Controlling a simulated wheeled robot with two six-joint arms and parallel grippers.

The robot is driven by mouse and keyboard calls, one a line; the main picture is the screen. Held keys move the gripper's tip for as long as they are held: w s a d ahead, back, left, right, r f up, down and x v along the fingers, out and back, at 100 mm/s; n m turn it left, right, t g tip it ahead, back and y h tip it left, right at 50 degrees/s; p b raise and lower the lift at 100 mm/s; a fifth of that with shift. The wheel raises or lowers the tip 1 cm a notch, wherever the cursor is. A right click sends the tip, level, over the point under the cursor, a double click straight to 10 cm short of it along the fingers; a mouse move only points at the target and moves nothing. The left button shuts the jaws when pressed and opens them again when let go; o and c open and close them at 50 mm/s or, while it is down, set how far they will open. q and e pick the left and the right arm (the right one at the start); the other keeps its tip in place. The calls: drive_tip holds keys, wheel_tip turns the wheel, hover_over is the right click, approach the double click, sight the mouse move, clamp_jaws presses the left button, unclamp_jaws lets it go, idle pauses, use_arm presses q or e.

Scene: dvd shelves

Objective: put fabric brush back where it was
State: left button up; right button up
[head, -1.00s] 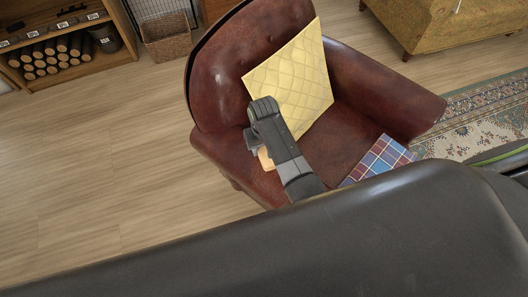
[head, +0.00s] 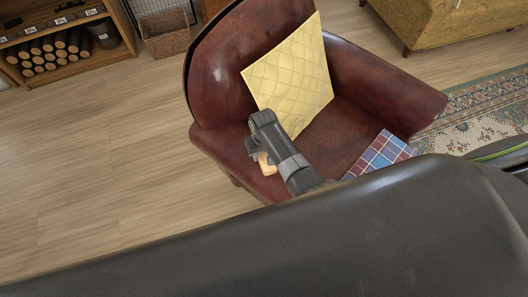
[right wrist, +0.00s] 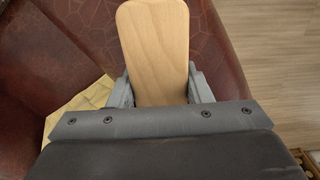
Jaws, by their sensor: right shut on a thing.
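My right gripper (right wrist: 160,92) is shut on the fabric brush (right wrist: 155,45), whose flat, light wooden back with a rounded end fills the space between the fingers in the right wrist view. In the head view the right gripper (head: 254,152) is over the left arm of the brown leather armchair (head: 222,60). A small part of the pale brush (head: 266,164) shows below it; the rest is hidden by the gripper. I cannot tell whether the brush touches the chair. My left gripper is not in view.
A yellow quilted cushion (head: 295,75) leans on the chair's backrest, and a plaid cloth (head: 383,155) lies at the seat's front. A wooden shelf (head: 75,75) and wire basket (head: 168,45) stand at the back left. The wooden floor (head: 90,160) at left is clear.

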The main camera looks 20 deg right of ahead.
drive_tip(key=o, duration=1)
drive_tip(key=shift+f, duration=0.1)
drive_tip(key=shift+c, duration=0.2)
drive_tip(key=shift+r, duration=0.5)
wheel_tip(320, 180, up, 11)
drive_tip(key=p, duration=0.1)
drive_tip(key=shift+r, duration=0.15)
